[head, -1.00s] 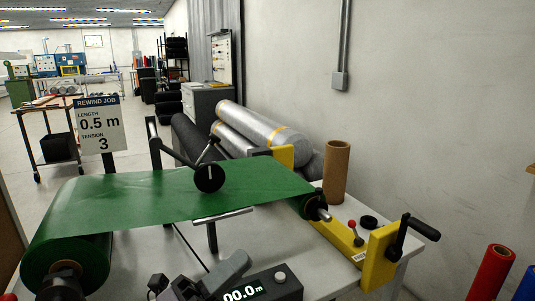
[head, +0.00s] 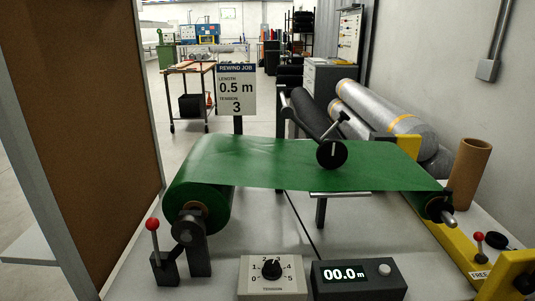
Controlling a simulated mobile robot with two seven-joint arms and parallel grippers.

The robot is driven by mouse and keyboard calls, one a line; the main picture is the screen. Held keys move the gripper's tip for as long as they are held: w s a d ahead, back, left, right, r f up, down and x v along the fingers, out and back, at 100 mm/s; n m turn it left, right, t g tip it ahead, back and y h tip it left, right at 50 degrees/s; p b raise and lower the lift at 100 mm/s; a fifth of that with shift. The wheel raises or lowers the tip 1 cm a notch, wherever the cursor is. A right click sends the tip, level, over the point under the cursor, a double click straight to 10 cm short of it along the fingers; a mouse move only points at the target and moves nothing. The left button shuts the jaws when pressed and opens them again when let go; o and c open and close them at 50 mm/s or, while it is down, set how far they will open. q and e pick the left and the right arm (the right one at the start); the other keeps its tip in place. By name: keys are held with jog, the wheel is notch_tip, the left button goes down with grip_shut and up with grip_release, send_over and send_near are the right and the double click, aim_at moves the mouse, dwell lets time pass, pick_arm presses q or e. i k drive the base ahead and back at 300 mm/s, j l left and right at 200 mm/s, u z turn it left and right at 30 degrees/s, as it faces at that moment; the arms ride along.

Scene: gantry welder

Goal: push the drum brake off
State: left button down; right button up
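A lever with a red ball knob (head: 153,225) stands on a dark base at the front left of the table, beside the stand of the green roll (head: 200,208). It is nearly upright, and no label shows on it. A second, smaller lever with a red knob (head: 479,238) sits on the yellow frame at the right, by a label reading FREE. Which lever is the drum brake cannot be told from labels alone. The green sheet (head: 290,162) runs from the left roll to the right core. Neither of my grippers is in view.
A tension dial box (head: 272,290) points near the middle of its scale. A counter box (head: 390,284) reads 00.0 m. A job sign (head: 236,90) shows 0.5 m, tension 3. A brown panel (head: 80,110) stands close at the left. A cardboard tube (head: 468,173) stands at the right.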

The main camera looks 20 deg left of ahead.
aim_at(152, 224)
jog(key=u, duration=1.55)
jog(key=k+l+u, duration=0.2)
jog(key=k+u, duration=0.25)
jog(key=i, duration=0.45)
